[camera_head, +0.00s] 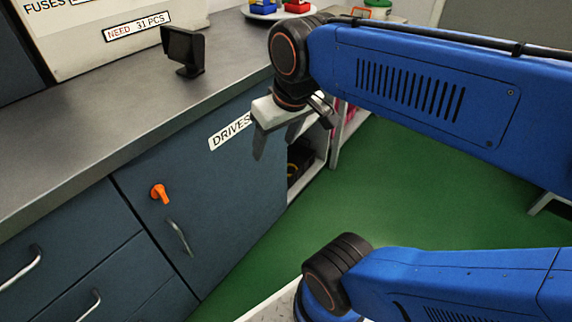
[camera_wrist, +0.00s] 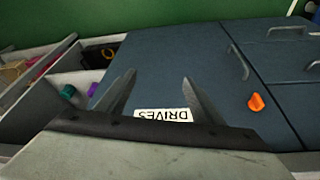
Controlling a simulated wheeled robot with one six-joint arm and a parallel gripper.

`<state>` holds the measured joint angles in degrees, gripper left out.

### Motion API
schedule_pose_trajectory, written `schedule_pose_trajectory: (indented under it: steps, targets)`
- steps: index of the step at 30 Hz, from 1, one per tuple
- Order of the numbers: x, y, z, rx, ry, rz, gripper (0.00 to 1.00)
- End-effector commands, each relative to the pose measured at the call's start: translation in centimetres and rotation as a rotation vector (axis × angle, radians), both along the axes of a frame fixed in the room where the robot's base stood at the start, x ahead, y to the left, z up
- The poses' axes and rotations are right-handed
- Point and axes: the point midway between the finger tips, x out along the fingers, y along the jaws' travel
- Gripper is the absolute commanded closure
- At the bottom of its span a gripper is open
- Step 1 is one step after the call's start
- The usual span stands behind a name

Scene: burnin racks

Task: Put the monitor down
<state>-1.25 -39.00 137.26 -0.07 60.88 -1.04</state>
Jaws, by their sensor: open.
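The monitor (camera_head: 183,51) is a small black screen on a stand. It stands upright on the grey worktop (camera_head: 110,112), near the back, in the head view. My gripper (camera_head: 272,150) is in front of the worktop's edge, to the right of the monitor and apart from it. Its fingers point down before the cabinet door labelled DRIVES (camera_head: 230,131). In the wrist view my gripper (camera_wrist: 158,92) shows two spread fingers with nothing between them. The monitor does not show in the wrist view.
A sign board about fuses (camera_head: 100,30) stands behind the monitor. A plate with coloured blocks (camera_head: 280,11) is at the worktop's far end. An orange knob (camera_head: 159,192) and handles stick out from the cabinet. Open shelves (camera_head: 318,150) stand past the door. The green floor (camera_head: 400,195) is mostly clear.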

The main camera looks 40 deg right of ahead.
Motion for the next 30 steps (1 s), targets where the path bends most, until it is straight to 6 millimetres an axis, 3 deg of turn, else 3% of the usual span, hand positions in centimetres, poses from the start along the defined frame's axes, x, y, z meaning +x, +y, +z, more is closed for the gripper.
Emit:
schedule_pose_trajectory:
  steps: [3, 6, 11, 14, 19, 30]
  targets:
    - [-2.1, -0.3, -3.0, 0.004, -0.028, -0.020, 0.39]
    - [-3.0, -0.4, -4.5, 0.006, -0.043, -0.031, 0.37]
    - [-3.3, -0.5, -5.2, 0.008, -0.051, -0.037, 0.00]
    - [-3.1, -0.5, -4.7, 0.002, -0.048, -0.023, 0.00]
    - [-0.7, -0.2, -0.9, -0.042, -0.019, 0.097, 0.00]
    - [8.2, 1.1, 12.0, -0.192, 0.089, 0.605, 0.00]
